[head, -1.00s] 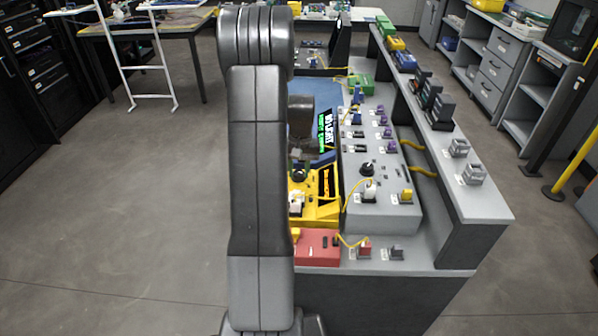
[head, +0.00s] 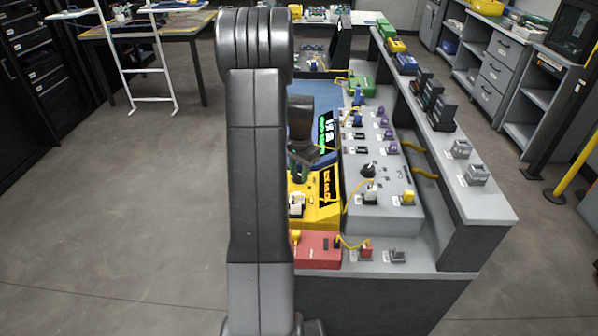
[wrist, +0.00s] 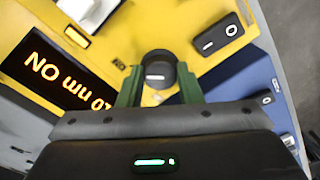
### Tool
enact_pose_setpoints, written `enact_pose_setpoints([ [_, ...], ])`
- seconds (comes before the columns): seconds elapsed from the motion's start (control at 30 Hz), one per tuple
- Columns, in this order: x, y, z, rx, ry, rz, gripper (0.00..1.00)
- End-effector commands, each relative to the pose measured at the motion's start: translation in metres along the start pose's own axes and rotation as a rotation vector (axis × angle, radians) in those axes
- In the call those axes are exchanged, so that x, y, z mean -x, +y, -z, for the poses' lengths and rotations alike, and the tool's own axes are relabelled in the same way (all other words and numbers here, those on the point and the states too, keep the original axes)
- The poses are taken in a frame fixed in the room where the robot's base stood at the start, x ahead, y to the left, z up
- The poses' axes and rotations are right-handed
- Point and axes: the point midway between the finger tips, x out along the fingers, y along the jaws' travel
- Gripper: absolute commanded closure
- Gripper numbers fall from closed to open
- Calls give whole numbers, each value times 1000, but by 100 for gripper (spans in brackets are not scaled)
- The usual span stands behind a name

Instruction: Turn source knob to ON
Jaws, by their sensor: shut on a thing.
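The source is a yellow box (head: 319,212), beyond and to the right of my upper arm in the head view. Its black round knob (wrist: 158,72) has a pale index mark and shows between the green fingers of my gripper (wrist: 160,88) in the wrist view. My gripper is shut on the knob, with a finger on each side. In the head view my gripper (head: 303,163) hides the knob. The source's dark display (wrist: 55,75) shows orange text, upside down in the wrist view, including "nm" and "ON". It also shows in the head view (head: 327,184).
A grey panel (head: 390,215) with connectors and a dial stands right of the source. A red box (head: 317,250) sits in front. A blue box (wrist: 262,95) with a green-text display lies behind. A raised shelf (head: 485,205) edges the bench's right side.

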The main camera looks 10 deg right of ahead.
Motion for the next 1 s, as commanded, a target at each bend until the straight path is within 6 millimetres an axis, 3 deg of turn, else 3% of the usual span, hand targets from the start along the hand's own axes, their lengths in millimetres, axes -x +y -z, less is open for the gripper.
enact_pose_setpoints([
  [0.47, 2, -1, 1, -15, 4, 3, 91],
  [0.5, 2, -1, 1, -15, 4, 3, 64],
  [0.6, 1, -1, 1, -14, 3, 2, 46],
  [1.0, 10, -1, 1, -13, 4, 3, 46],
])
